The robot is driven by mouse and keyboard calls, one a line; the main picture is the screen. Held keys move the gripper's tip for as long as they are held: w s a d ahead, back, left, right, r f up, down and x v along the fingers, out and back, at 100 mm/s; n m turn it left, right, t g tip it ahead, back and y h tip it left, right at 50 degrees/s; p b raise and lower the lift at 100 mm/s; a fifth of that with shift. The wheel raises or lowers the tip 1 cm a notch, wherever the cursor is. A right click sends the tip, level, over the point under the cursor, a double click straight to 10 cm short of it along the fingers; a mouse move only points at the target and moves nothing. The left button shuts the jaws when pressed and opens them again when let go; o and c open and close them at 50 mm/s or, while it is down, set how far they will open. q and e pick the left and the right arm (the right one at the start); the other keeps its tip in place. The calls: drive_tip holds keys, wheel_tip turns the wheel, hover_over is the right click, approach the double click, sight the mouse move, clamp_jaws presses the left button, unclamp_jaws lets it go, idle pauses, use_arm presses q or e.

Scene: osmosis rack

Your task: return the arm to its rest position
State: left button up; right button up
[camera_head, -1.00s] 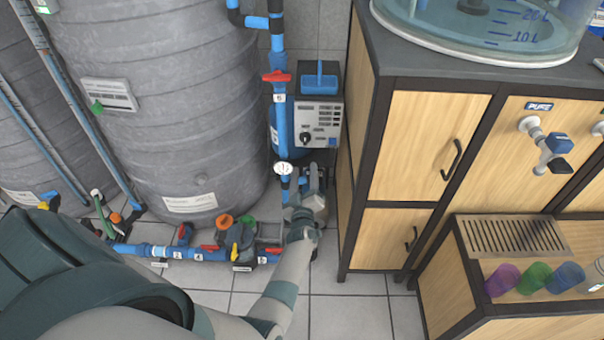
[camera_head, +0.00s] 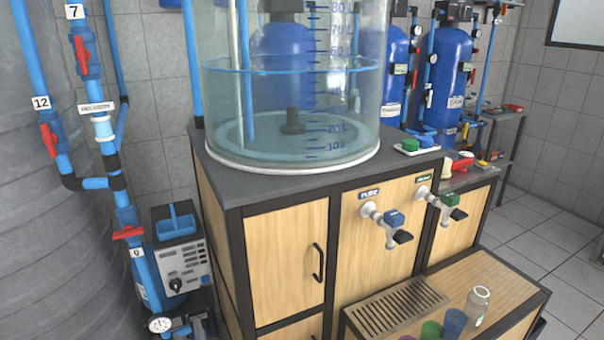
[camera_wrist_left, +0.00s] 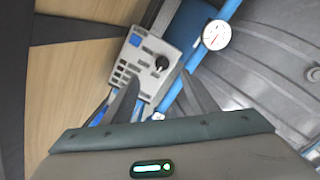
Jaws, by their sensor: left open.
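My left gripper (camera_head: 180,326) shows only in part at the bottom edge of the head view, just below the grey control box (camera_head: 182,266) and beside the round gauge (camera_head: 160,324). In the left wrist view its two dark fingers (camera_wrist_left: 160,98) stand apart with nothing seen between them that they hold. Past the fingers, that view shows the control box with its black knob (camera_wrist_left: 143,60), the gauge (camera_wrist_left: 216,35) and a blue pipe. Most of my left arm is out of the head view. My right gripper is not seen.
The wooden cabinet (camera_head: 285,262) with a clear water tank (camera_head: 290,150) stands right of the gripper. Vertical blue pipes with red valves (camera_head: 128,233) and a large grey tank (camera_head: 40,240) stand left. Coloured cups (camera_head: 455,322) and a glass jar (camera_head: 477,305) are at lower right.

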use_arm(q)
drive_tip(key=s+d+f+m+g+h+p, duration=0.1)
drive_tip(key=s+d+f+m+g+h, duration=0.1)
drive_tip(key=s+d+f+m+h, duration=0.5)
drive_tip(key=s+d+f+m+g+h+p, duration=0.1)
drive_tip(key=s+d+f+m+g, duration=0.15)
drive_tip(key=s+d+f, duration=0.5)
drive_tip(key=s+d+f+m+g, duration=0.1)
drive_tip(key=s+f, duration=0.3)
drive_tip(key=s, duration=0.4)
drive_tip(key=s+d+f+m+g+h, duration=0.1)
drive_tip(key=s+f+m+g, duration=0.1)
drive_tip(key=s+f, duration=0.3)
drive_tip(key=s+d+f+m+g, duration=0.2)
drive_tip(key=s+f+m, duration=0.1)
drive_tip(key=s, duration=0.9)
drive_tip(key=shift+s+f+g+p, duration=0.35)
drive_tip(key=shift+f, duration=0.5)
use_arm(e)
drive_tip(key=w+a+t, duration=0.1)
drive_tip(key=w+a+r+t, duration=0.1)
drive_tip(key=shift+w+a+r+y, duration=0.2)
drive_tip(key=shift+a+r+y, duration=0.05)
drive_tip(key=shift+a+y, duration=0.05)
